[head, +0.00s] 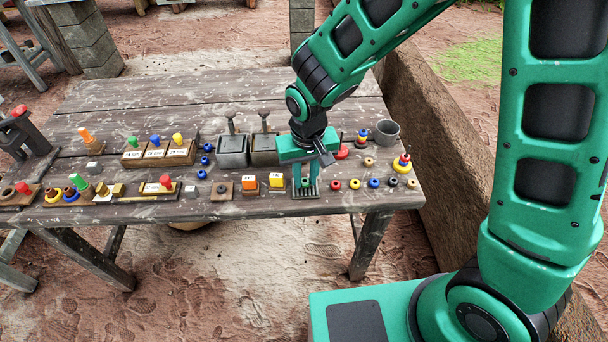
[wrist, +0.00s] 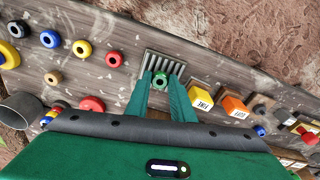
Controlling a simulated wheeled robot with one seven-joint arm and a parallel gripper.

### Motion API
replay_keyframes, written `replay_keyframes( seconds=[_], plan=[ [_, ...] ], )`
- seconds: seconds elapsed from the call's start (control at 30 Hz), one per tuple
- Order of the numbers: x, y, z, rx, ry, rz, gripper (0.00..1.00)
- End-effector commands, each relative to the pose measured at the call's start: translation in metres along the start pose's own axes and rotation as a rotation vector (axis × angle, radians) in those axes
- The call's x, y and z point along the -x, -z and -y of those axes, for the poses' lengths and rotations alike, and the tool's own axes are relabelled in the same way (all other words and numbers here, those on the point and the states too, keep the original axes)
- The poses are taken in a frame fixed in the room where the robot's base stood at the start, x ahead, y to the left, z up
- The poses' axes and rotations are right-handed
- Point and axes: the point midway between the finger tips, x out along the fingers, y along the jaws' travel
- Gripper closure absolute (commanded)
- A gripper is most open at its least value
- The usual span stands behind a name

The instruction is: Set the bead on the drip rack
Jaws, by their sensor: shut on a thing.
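My gripper (head: 305,183) points down at the front edge of the table, right of centre. In the wrist view my gripper (wrist: 161,84) is shut on a small green bead (wrist: 160,79) with a dark hole. The drip rack (wrist: 176,67) is a grey slatted plate; the bead is over its near part. The drip rack also shows in the head view (head: 313,193), directly below my fingertips. I cannot tell whether the bead touches the slats.
Two grey bins (head: 233,152) and a grey cup (head: 387,132) stand behind. The table's back strip is clear.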

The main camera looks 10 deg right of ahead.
Motion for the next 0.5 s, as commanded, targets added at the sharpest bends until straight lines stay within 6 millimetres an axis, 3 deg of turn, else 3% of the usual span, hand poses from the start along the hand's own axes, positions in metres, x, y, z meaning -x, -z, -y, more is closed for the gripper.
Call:
replay_keyframes(
  seconds=[0.2,0.23,0.3,0.5],
  plan=[
    [-0.0018,-0.0003,-0.0001,0.000,0.000,0.001,1.00],
    [-0.0021,-0.0002,-0.0001,0.000,0.000,0.000,0.76],
    [-0.0018,-0.0001,-0.0001,-0.001,0.000,0.000,0.60],
    [-0.0017,-0.0001,-0.0001,-0.001,0.000,0.000,0.60]
  ],
)
